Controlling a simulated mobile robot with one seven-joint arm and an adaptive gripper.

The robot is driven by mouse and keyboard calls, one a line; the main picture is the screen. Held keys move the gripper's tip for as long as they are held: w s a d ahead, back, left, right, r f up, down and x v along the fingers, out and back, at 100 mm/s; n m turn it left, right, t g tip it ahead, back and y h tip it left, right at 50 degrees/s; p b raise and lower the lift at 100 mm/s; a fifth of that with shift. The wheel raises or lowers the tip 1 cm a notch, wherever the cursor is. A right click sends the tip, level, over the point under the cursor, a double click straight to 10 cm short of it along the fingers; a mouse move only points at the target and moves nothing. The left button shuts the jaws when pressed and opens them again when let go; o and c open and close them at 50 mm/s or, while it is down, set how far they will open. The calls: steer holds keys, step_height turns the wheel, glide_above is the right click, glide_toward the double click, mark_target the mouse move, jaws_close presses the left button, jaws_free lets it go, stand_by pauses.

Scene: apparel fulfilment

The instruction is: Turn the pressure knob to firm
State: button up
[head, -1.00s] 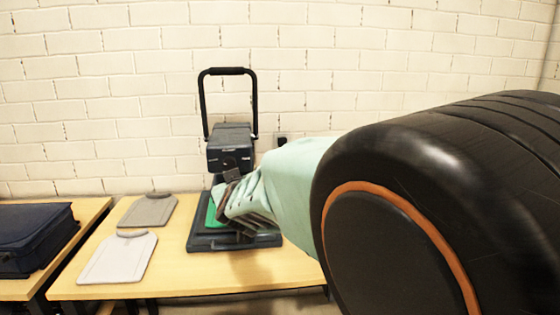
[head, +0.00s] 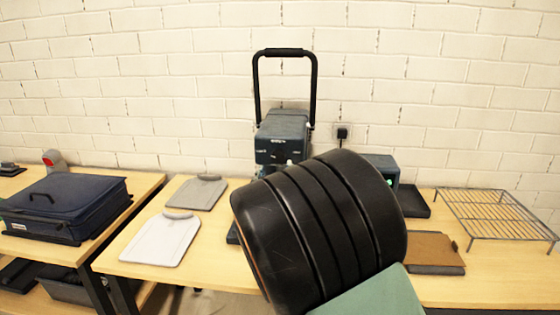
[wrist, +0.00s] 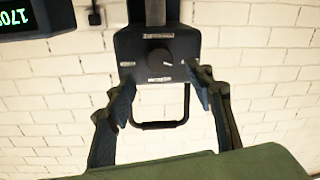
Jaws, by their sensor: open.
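The heat press (head: 282,140) stands on the table against the wall, its black handle loop raised. My own arm covers its lower part in the head view. The wrist view shows the press head (wrist: 130,42) upside down, with the dark round pressure knob (wrist: 158,58) on its face. A pale mark on the knob points to the picture's right. Small labels around the knob are too blurred to read. My gripper (wrist: 164,82) is open and empty, its fingers spread either side of the knob and apart from it. In the head view my gripper is hidden behind my arm.
Two garment boards, white (head: 162,240) and grey (head: 198,193), lie left of the press. A wire rack (head: 495,215) and a brown board (head: 432,250) lie to the right. A navy case (head: 65,205) sits on the left table. A digital display (wrist: 30,18) shows in the wrist view.

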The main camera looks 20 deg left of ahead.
mark_target(278, 158)
steer(key=x, duration=0.6)
steer(key=shift+w+p, duration=0.25)
steer(key=shift+p, duration=0.05)
steer(key=c, duration=1.2)
